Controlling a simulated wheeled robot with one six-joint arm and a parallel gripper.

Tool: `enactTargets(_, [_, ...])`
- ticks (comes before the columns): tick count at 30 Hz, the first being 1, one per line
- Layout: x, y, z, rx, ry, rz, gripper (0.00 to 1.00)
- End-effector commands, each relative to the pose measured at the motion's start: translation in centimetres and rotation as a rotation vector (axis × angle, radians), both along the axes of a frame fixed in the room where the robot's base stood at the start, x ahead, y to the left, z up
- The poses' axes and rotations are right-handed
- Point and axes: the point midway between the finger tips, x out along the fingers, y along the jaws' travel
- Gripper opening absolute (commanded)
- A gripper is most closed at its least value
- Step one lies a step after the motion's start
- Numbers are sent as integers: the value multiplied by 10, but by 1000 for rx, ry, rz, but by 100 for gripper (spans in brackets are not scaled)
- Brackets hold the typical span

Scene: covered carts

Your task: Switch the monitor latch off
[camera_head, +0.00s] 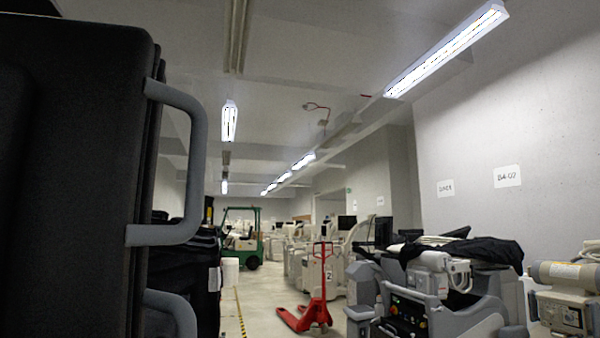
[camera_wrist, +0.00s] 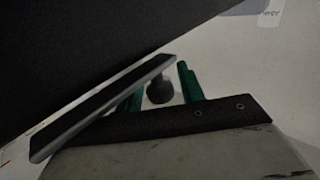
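In the wrist view, my gripper (camera_wrist: 161,96) shows as two green fingers set apart, so it looks open. A small dark rounded knob (camera_wrist: 159,93) shows between them, and I cannot tell whether they touch it. A dark bar with a pale edge (camera_wrist: 100,106) slants across the left finger and partly hides it. A large dark panel (camera_wrist: 70,50) fills the upper left. I cannot tell which part is the monitor latch. In the head view, a big dark casing (camera_head: 70,170) with grey handles (camera_head: 202,150) stands close at the left. My gripper is not seen there.
In the head view, a red pallet jack (camera_head: 318,290) stands on the floor ahead, with a green forklift (camera_head: 241,238) behind it. Grey equipment carts with black covers (camera_head: 470,250) line the right wall. Some bare floor (camera_head: 262,300) shows in the middle.

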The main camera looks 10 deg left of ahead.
Motion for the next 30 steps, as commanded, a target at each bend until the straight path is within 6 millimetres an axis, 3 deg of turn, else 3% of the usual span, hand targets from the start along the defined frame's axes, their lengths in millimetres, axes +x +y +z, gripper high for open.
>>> enactTargets(11, [-2, -5, 2, 3, 0, 2, 45])
enactTargets(21, [-19, -57, 1, 3, -1, 1, 45])
enactTargets(30, [-25, -74, 0, 0, 0, -1, 45])
